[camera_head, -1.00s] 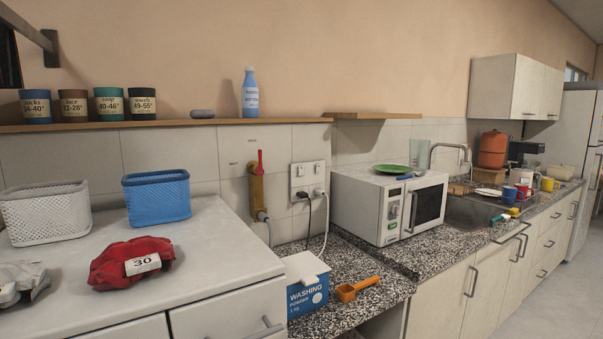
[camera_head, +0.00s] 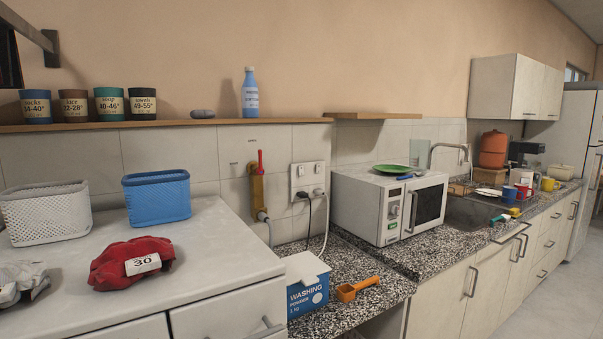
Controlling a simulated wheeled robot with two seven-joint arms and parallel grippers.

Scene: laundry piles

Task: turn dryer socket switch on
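A white double wall socket (camera_head: 307,178) is on the tiled wall, left of the microwave. Two small switches show along its top edge, and their positions are too small to tell. Two plugs sit in its lower half, one with a black cord and one with a white cord (camera_head: 326,222). Which cord belongs to the dryer cannot be told. Neither of my grippers is in view.
A yellow pipe valve with a red lever (camera_head: 258,186) is left of the socket. A washing powder box (camera_head: 307,285) and orange scoop (camera_head: 357,288) lie on the counter below. The microwave (camera_head: 388,206) stands to the right. A blue basket (camera_head: 157,198) and red bundle (camera_head: 131,262) are left.

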